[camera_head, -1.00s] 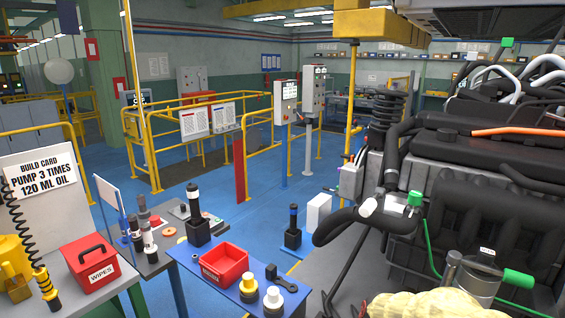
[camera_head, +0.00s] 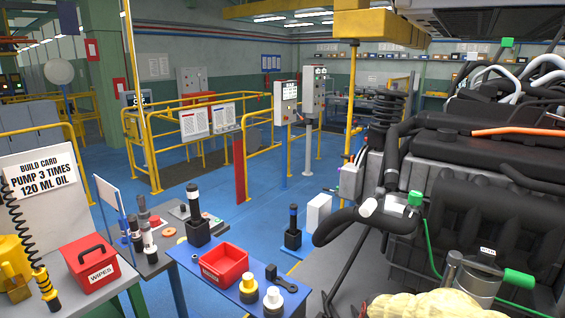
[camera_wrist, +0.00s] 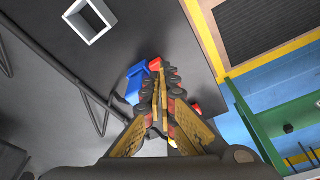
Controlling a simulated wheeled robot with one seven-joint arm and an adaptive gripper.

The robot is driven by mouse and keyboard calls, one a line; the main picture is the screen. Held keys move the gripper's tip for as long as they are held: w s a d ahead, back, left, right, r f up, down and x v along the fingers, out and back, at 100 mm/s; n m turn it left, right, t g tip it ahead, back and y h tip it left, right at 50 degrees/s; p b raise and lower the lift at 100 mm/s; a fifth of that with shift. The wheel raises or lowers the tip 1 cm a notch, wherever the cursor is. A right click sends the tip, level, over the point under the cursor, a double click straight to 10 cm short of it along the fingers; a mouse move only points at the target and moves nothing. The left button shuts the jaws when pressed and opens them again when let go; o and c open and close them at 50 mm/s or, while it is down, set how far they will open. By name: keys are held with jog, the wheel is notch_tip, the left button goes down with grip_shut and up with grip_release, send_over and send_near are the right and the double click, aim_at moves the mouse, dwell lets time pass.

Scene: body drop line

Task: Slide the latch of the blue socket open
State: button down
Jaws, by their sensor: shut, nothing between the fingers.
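In the wrist view, the blue socket (camera_wrist: 137,82) sits on a dark grey surface near the middle, just left of my fingertips. Small red parts show at its upper right and to the right of the fingers; I cannot tell which is the latch. My gripper (camera_wrist: 161,84) is shut and empty, its dark ribbed fingertips close to the blue socket and covering part of it. I cannot tell whether they touch it. In the head view, I cannot make out the blue socket or my gripper.
A yellow edge (camera_wrist: 275,58) and a green panel (camera_wrist: 290,115) lie right. The head view shows the engine (camera_head: 480,160) and a blue table (camera_head: 222,288).

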jog(key=shift+f+b, duration=0.45)
jog(key=shift+f, duration=0.3)
jog(key=shift+s+a, duration=0.4)
jog(key=shift+s, duration=0.2)
dwell(0.9)
jog(key=shift+r, duration=0.1)
notch_tip(320, 180, up, 7)
jog(key=p, duration=0.5)
dwell(0.4)
